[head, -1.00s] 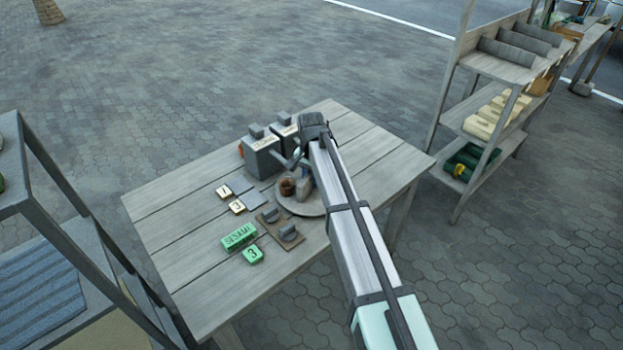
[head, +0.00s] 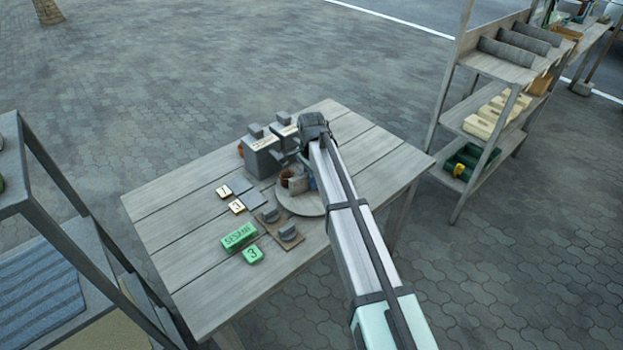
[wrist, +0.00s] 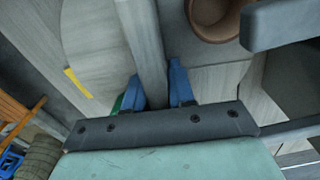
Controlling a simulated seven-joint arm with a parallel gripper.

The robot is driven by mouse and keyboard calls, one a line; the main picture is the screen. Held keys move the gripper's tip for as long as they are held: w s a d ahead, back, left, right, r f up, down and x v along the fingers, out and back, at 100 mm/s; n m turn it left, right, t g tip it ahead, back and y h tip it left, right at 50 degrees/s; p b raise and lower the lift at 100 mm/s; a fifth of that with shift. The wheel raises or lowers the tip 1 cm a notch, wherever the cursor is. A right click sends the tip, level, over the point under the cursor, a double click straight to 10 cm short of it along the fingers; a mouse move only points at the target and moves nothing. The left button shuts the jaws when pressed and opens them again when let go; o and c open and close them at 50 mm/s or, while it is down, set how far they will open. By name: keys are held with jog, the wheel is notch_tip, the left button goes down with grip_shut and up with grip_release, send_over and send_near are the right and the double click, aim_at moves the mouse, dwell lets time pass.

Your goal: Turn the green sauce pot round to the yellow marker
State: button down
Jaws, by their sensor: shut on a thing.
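A round grey turntable (head: 305,208) sits on the wooden table; its pale rim also shows in the wrist view (wrist: 95,45). In the wrist view my gripper (wrist: 160,88) is shut on a grey bar (wrist: 149,40) that stands between its blue fingers. A green sliver (wrist: 118,103), perhaps the green sauce pot, shows beside the left finger, mostly hidden. A yellow strip (wrist: 78,83), the marker, lies by the turntable's edge at left. A brown pot (wrist: 212,16) is at the upper right; it also shows on the turntable in the head view (head: 286,179). My arm hides the turntable's far side.
Grey box-shaped containers (head: 263,155) stand behind the turntable. A green SESAMI block (head: 239,237), a green 3 tile (head: 253,254) and knobbed lids (head: 289,233) lie at the front. The table's (head: 165,205) left side is clear. A shelf (head: 490,120) stands at right.

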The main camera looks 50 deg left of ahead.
jog(key=shift+m, duration=3.8)
jog(key=c, duration=1)
grip_release()
jog(key=shift+c, duration=0.2)
notch_tip(320, 180, up, 14)
jog(key=shift+d+f, duration=0.1)
jog(key=shift+f, duration=0.05)
